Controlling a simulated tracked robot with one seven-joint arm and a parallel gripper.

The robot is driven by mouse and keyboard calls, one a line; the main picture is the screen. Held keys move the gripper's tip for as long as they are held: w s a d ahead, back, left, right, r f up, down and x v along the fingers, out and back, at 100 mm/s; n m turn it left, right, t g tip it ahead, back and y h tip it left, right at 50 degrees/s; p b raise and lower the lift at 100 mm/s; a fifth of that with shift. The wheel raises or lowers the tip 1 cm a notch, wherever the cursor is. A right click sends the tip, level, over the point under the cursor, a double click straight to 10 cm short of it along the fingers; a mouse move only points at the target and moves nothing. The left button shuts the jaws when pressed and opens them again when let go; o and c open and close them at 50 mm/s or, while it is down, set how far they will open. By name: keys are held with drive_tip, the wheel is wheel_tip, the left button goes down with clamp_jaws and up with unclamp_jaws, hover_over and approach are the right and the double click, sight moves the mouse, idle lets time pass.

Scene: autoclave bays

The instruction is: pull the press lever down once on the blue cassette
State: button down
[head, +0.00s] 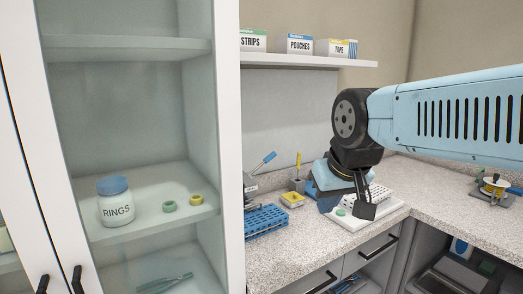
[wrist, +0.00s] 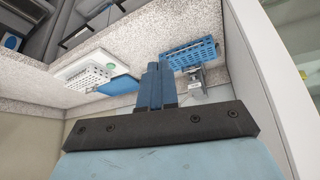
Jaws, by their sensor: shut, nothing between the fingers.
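The blue perforated cassette (head: 266,220) lies on the speckled counter just right of the white cabinet's edge. The press lever (head: 264,161), with a blue grip, slants up to the right behind it. The grey press body is partly hidden by the cabinet. In the wrist view, the blue cassette (wrist: 190,55) is at upper right, with a grey metal part (wrist: 196,82), seemingly of the press, beside it. My gripper (head: 364,209) is shut and empty, pointing down in front of the white cassette, right of and apart from the lever. Its fingers (wrist: 153,68) are together in the wrist view.
A white perforated cassette (wrist: 90,73) sits on a white tray, with a blue panel beside it. A yellow block (head: 292,200) and a small pot holding a yellow-handled tool stand between lever and gripper. The white cabinet (head: 228,130) bounds the left; a shelf (head: 320,62) hangs above.

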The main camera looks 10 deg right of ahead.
drive_tip(key=w+r+n+h, duration=0.1)
drive_tip(key=w+r, duration=0.3)
drive_tip(key=w, duration=0.6)
drive_tip(key=w+r+n+h, duration=0.1)
drive_tip(key=w+r, duration=0.2)
drive_tip(key=w, duration=0.8)
drive_tip(key=w+a+n+t, duration=0.2)
drive_tip(key=w+a+n, duration=0.1)
drive_tip(key=w, duration=1.7)
drive_tip(key=shift+w+a, duration=0.25)
drive_tip(key=shift+a, duration=0.05)
drive_tip(key=shift+f, duration=0.1)
hover_over(268, 160)
drive_tip(key=a, duration=0.1)
wheel_tip(268, 160, down, 9)
drive_tip(key=shift+d+f, duration=0.5)
drive_tip(key=shift+f, duration=0.4)
